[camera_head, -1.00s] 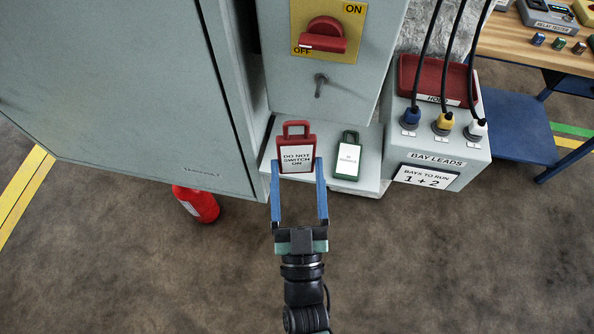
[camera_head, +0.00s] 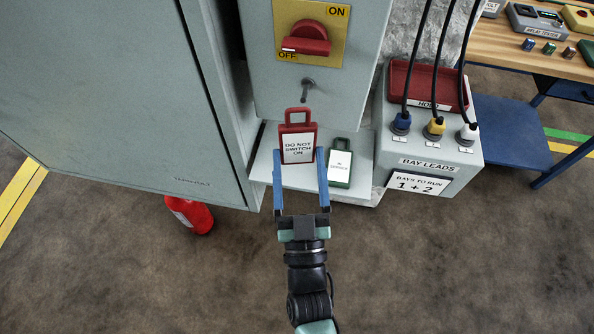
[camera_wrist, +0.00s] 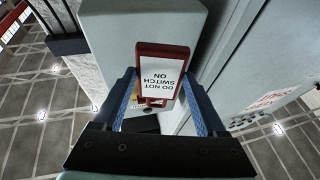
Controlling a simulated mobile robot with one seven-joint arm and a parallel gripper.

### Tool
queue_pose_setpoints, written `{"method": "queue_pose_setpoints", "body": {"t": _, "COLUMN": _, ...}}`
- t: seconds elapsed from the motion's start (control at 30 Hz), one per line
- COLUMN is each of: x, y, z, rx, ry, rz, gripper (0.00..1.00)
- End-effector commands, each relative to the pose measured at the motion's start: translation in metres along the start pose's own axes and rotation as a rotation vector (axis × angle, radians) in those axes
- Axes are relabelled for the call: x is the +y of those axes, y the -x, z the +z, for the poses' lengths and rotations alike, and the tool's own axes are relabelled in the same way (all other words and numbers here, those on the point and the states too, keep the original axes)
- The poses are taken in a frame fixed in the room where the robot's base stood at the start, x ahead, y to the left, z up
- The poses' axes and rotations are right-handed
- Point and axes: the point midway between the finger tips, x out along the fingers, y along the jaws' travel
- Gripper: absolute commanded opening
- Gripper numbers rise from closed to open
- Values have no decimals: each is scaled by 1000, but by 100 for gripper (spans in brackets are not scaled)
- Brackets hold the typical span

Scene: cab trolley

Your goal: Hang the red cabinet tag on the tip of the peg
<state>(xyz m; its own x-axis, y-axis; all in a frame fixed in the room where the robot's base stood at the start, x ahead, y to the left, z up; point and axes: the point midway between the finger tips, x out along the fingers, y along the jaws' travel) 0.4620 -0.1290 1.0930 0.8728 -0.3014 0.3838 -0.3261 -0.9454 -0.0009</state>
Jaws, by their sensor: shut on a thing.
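The red cabinet tag (camera_head: 298,129), with a white "DO NOT SWITCH ON" label and a loop handle on top, is upright between my fingertips. My gripper (camera_head: 300,158) is shut on its sides and holds it in front of the cabinet, above the grey shelf (camera_head: 352,190). The peg (camera_head: 307,86) sticks out of the cabinet front below the red switch, a little above the tag's loop; the two are apart. In the wrist view the tag (camera_wrist: 162,72) appears upside down between the blue fingers, and I cannot make out the peg there.
A green tag (camera_head: 340,165) stands on the shelf just right of my gripper. The red rotary switch (camera_head: 305,38) is above the peg. A cabinet door (camera_head: 110,90) stands at left, and the bay leads box (camera_head: 430,150) with cables at right.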

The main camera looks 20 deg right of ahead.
Motion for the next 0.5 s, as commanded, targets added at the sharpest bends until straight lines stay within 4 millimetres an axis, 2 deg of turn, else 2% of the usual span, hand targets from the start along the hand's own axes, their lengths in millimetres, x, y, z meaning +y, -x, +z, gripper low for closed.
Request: {"method": "queue_pose_setpoints", "body": {"t": 0.5, "x": 8, "y": -27, "z": 15, "rx": 2, "ry": 1, "rz": 0, "gripper": 19}}
